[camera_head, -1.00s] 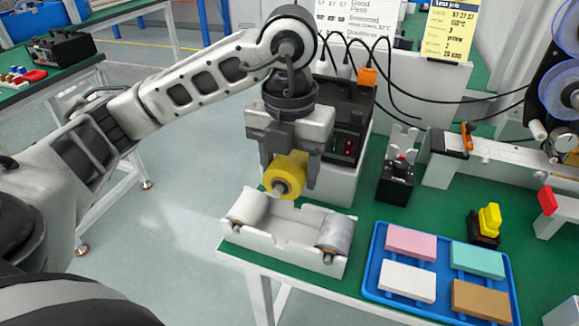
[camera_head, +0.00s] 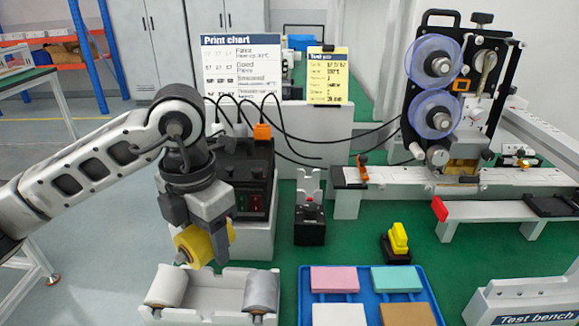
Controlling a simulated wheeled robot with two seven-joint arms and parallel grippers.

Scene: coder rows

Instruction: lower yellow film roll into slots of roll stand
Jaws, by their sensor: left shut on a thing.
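The yellow film roll (camera_head: 192,246) is held tilted in my left gripper (camera_head: 206,250), which is shut on it above the white roll stand (camera_head: 208,280). The roll is apart from the stand. The stand holds a pale roll (camera_head: 167,287) at its left end and a grey roll (camera_head: 261,292) at its right end, with a gap between them. My right gripper is not in view.
A blue tray (camera_head: 306,297) with coloured blocks lies right of the stand. A black control box (camera_head: 243,180) stands behind the gripper. A black fixture (camera_head: 310,225), a yellow-topped switch (camera_head: 398,240) and a coder machine (camera_head: 458,100) stand further right. Green table shows between them.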

